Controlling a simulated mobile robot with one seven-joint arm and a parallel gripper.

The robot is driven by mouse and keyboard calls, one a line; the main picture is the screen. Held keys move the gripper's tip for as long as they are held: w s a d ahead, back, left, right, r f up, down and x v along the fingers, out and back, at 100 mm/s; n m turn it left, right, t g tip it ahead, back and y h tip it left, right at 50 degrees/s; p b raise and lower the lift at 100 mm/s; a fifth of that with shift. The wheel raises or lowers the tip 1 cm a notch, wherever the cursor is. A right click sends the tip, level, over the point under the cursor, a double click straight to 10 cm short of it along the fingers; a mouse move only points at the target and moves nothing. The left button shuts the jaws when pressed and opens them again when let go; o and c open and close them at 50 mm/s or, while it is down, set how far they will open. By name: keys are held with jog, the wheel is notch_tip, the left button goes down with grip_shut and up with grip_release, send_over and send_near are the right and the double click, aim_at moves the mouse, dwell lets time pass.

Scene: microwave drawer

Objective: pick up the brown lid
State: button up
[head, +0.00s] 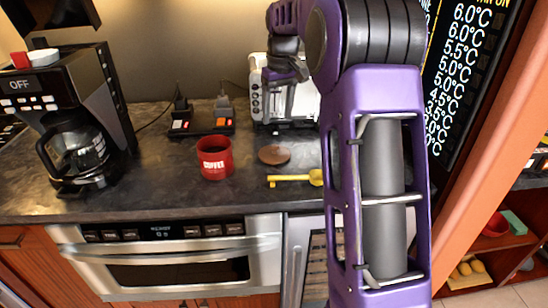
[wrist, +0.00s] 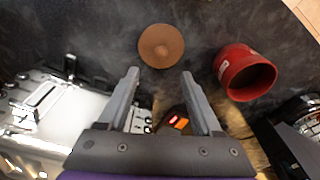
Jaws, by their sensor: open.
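In the head view my gripper is hard to make out near the toaster, partly behind my purple arm.
A red mug (head: 215,158) stands left of the lid; it also shows in the wrist view (wrist: 244,72). A yellow utensil (head: 295,180) lies in front of the lid. A silver toaster (head: 256,100) and a power strip (head: 200,121) stand behind. A coffee maker (head: 75,120) stands far left.

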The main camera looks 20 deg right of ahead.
aim_at(274, 146)
jog(key=f, duration=0.3)
jog(key=f+b, duration=0.1)
jog(key=f, duration=0.2)
jog(key=w+f+b, duration=0.1)
jog(key=f, duration=0.2)
jog(key=shift+a+f, duration=0.2)
jog(key=shift+f, duration=0.2)
grip_shut()
